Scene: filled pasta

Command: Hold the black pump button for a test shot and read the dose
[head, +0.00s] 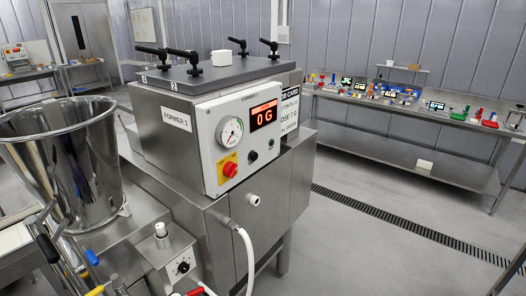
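The machine labelled FORMER 1 (176,119) stands in the middle of the head view. Its white control panel (207,138) faces toward the right front. My gripper is not in view.
A steel hopper (70,155) stands at the left front, beside a small box with a black knob (183,268). A white hose (245,262) hangs below the panel. A cluttered bench (405,126) lines the back right. Floor at the right is clear around a drain grate (400,231).

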